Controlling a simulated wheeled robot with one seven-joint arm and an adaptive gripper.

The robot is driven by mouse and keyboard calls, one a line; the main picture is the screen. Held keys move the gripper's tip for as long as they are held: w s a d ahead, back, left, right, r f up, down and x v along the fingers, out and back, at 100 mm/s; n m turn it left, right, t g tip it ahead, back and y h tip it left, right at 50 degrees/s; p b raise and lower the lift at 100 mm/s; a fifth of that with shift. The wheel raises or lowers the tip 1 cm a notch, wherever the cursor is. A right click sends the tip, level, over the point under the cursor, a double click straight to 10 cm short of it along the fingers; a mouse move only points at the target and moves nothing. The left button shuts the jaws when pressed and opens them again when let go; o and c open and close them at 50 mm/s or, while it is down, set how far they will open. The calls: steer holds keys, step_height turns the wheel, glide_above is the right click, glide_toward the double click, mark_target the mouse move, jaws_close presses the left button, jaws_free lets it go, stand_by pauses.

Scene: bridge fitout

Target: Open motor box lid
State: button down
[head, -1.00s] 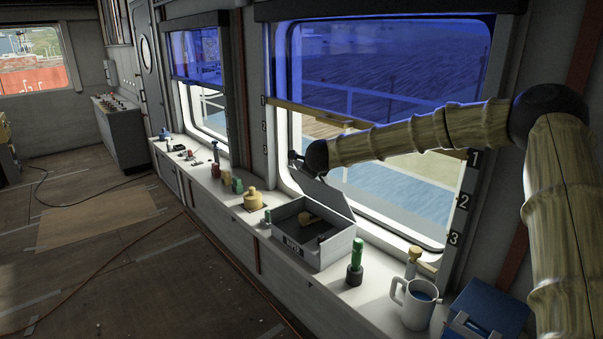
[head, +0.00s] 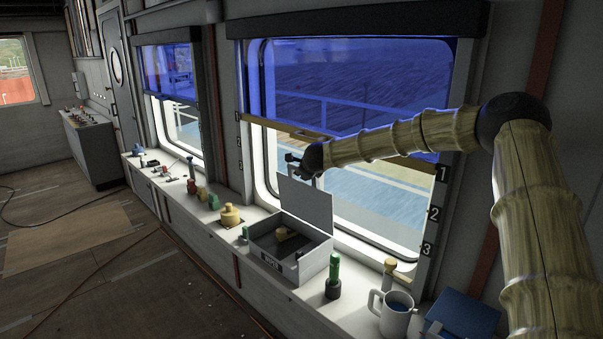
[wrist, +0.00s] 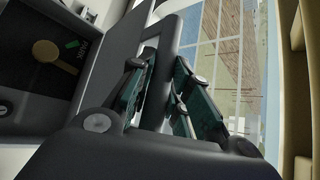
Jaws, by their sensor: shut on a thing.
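The motor box (head: 310,265) is an open grey box on the white sill, with a dark label on its front. Its lid (head: 304,207) stands about upright at the back, on the window side. My gripper (head: 294,160) is at the lid's upper left edge, partly hidden in the head view. In the wrist view, the dark green fingers (wrist: 160,95) are shut around a grey bar (wrist: 186,35) beside the lid's grey panel (wrist: 112,45). A yellow round-ended piece (wrist: 46,51) lies inside the box; it also shows in the head view (head: 284,234).
A green-topped cylinder (head: 333,275), a white mug (head: 395,314) and a blue box (head: 462,318) stand right of the motor box. A yellow knob (head: 230,215) and small coloured items stand left. The window and its blue blind (head: 350,80) are close behind the arm.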

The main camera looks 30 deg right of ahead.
steer(key=c, duration=1.3)
jaws_free()
steer(key=shift+s, duration=0.1)
steer(key=v, duration=1.1)
steer(key=shift+s+r, duration=0.3)
